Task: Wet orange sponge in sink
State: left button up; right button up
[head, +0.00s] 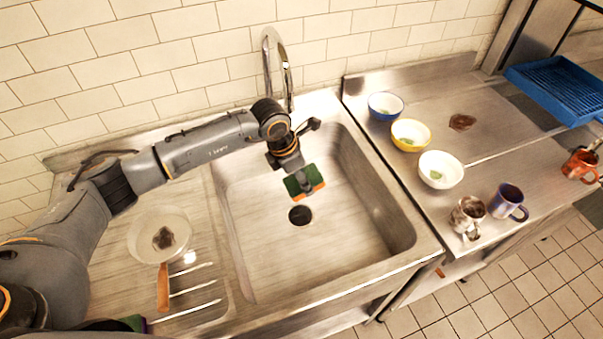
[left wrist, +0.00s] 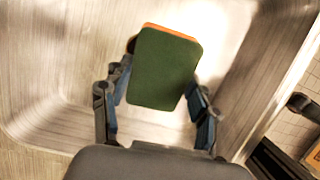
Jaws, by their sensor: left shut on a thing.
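The sponge (head: 304,181) has a green top and an orange underside. My left gripper (head: 291,164) is shut on it and holds it over the sink (head: 345,235), above and near the dark drain (head: 300,215). In the left wrist view the sponge (left wrist: 164,70) sits between the two fingers (left wrist: 158,112), green face toward the camera with an orange edge at the far side. The curved metal faucet (head: 279,65) stands behind the gripper at the back of the sink. I cannot tell whether water is running. My right gripper is not in view.
A pan (head: 160,232) with a dark patch lies on the left drainboard. Blue (head: 385,106), yellow (head: 410,134) and white (head: 441,170) bowls, a metal cup (head: 467,215) and a purple mug (head: 508,201) stand on the right counter. A blue rack (head: 556,88) is farther right.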

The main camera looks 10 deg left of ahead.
pick_arm(q)
jog(key=shift+f, duration=0.65)
notch_tip(320, 180, down, 9)
jog(key=b, duration=0.8)
jog(key=shift+b, duration=0.4)
jog(key=shift+r+p, duration=2.7)
jog(key=shift+r, duration=2.25)
jog(key=shift+r+p, duration=0.5)
jog(key=shift+r, duration=0.7)
jog(key=shift+r+p, duration=0.8)
jog(key=shift+r, duration=1.2)
